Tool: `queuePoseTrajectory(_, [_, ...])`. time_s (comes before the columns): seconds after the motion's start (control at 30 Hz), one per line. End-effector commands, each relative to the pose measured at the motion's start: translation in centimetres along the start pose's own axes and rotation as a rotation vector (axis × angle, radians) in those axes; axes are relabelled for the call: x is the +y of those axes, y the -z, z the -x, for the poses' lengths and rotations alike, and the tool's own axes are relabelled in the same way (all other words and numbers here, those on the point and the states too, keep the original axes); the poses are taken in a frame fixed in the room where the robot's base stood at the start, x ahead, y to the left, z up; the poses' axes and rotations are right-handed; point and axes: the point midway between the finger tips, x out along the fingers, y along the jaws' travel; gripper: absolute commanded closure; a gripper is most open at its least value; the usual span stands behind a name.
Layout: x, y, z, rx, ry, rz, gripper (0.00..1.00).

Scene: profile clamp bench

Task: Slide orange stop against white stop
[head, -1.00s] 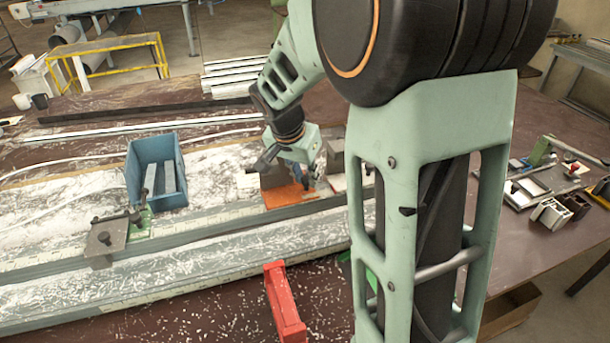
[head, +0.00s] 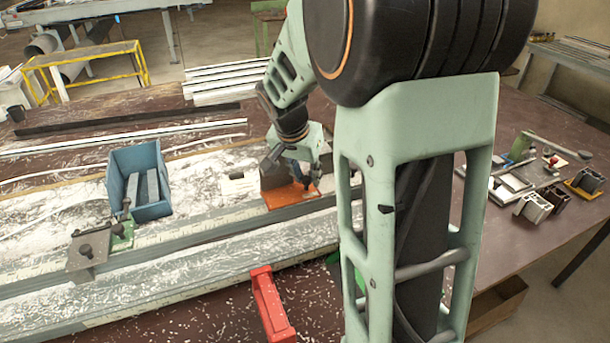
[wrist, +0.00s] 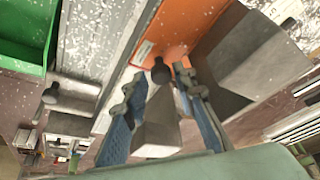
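The orange stop (head: 290,195) lies on the long rail in the head view, with a grey upright block at its back. It also shows at the top of the wrist view (wrist: 165,30). My gripper (head: 303,178) is low over it. In the wrist view its two blue-padded fingers (wrist: 160,85) stand apart on either side of a dark knob (wrist: 160,72) and a grey tapered piece, with visible gaps.
A blue bin (head: 118,190) with grey bars stands behind the rail. A grey plate clamp (head: 88,250) sits at the rail's left. A red part (head: 270,305) is in front. Loose fittings (head: 535,207) lie at right. White shavings cover much of the bench.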

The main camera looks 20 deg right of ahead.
Motion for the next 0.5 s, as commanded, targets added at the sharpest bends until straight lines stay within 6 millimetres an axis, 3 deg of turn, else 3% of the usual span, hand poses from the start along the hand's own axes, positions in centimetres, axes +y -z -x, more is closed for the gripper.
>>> queuePoseTrajectory(0.27, [-0.1, 0.0, 1.0, 0.001, 0.002, 0.002, 0.75])
queuePoseTrajectory(0.5, [-0.2, 0.1, 5.7, 0.003, 0.006, 0.000, 0.75])
